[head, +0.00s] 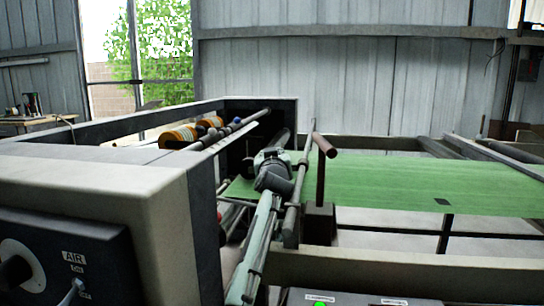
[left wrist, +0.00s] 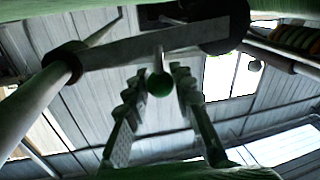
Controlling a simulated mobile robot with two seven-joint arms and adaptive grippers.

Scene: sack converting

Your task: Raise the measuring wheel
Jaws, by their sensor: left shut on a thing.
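In the left wrist view a round dark green knob (left wrist: 159,83) hangs on a short stem from a flat grey arm (left wrist: 150,46). The flat arm runs from a black collar on a pale rod to a dark round part (left wrist: 224,25), which looks like the measuring wheel, partly cut off by the top edge. My left gripper (left wrist: 157,84) has its two fingers on either side of the knob and is shut on it. In the head view my left gripper (head: 280,150) is above the machine's near bars; its fingers, the knob and the wheel are hard to make out there. My right gripper is not in view.
A green web (head: 430,185) stretches to the right. A lever with a brown grip (head: 321,175) stands right of my left arm. A pale machine housing with an AIR panel (head: 75,256) fills the left. Orange rolls (head: 180,136) lie behind it.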

